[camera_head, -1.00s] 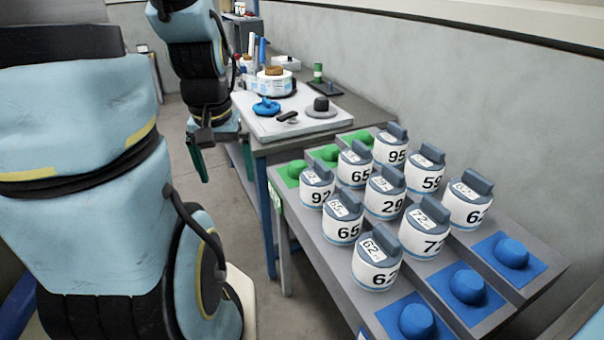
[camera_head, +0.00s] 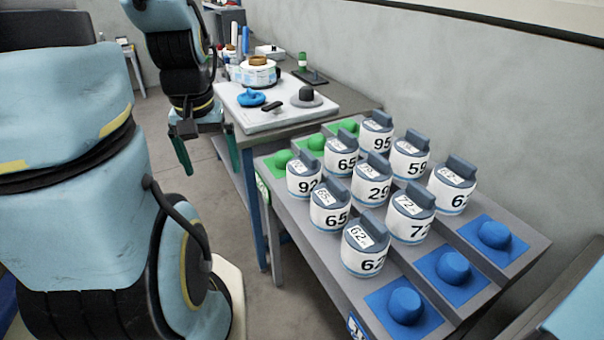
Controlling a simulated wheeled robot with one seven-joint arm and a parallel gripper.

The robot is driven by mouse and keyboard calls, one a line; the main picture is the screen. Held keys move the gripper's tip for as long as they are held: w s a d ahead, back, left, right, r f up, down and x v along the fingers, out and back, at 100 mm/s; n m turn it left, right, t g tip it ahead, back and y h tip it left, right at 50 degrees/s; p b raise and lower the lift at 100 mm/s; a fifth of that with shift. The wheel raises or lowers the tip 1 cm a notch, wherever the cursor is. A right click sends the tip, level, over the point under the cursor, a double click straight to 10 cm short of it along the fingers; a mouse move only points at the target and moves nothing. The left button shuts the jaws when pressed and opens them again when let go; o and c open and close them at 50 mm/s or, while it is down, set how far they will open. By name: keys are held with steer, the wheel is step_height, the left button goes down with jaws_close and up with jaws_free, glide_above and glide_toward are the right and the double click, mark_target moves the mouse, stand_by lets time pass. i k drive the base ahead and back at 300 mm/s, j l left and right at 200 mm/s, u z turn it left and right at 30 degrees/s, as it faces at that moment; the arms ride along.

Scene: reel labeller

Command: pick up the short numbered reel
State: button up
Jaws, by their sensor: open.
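Several white numbered reels with blue-grey handled tops stand upright in three lanes of a grey sloped rack (camera_head: 325,262). The left lane holds reels 62 (camera_head: 365,250), 65 (camera_head: 330,213) and 92 (camera_head: 304,180). The middle lane holds 72 (camera_head: 410,220), 29 (camera_head: 371,186) and 65 (camera_head: 341,163). The right lane holds one starting with 6 (camera_head: 452,190), 59 (camera_head: 410,160) and 95 (camera_head: 376,136). I cannot tell surely which is short. My gripper (camera_head: 208,160) hangs left of the bench, its dark green fingers apart and empty, away from the reels.
Blue pads with domed knobs (camera_head: 404,306) fill the rack's near end and green pads (camera_head: 316,144) its far end. A bench (camera_head: 330,122) behind carries a white board with a blue knob (camera_head: 250,97) and a labelled roll (camera_head: 260,74). A wall stands right.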

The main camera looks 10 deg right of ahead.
mark_target(304, 171)
steer(key=i+j+z, duration=0.3)
steer(key=i+j, duration=0.35)
steer(key=i+j+z, duration=0.25)
steer(key=i+j, duration=0.55)
